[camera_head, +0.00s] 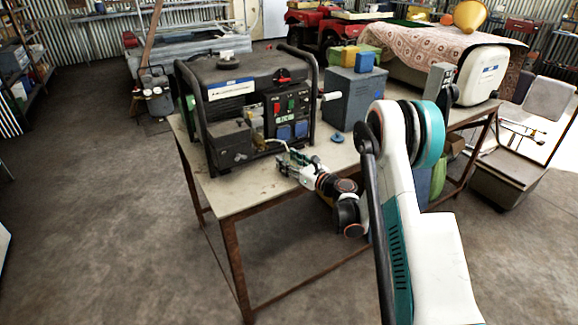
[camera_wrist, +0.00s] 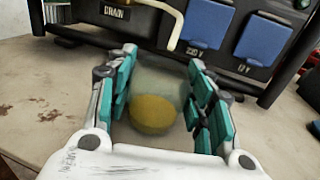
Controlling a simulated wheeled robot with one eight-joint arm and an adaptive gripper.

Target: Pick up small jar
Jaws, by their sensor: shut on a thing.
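The small jar (camera_wrist: 153,113) shows in the wrist view between my two fingers. It looks like pale, see-through glass with a round yellow part facing the camera. My gripper (camera_wrist: 163,100) is shut on it, with the teal finger pads on both sides. In the head view my gripper (camera_head: 287,161) is low over the front of the table, just before the generator. I cannot make out the jar clearly there, nor tell whether it touches the tabletop.
The black-framed generator (camera_head: 245,100) stands right behind my gripper. A grey box (camera_head: 353,97) and a small blue disc (camera_head: 337,138) are to its right on the table (camera_head: 233,195). The tabletop's front left corner is clear.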

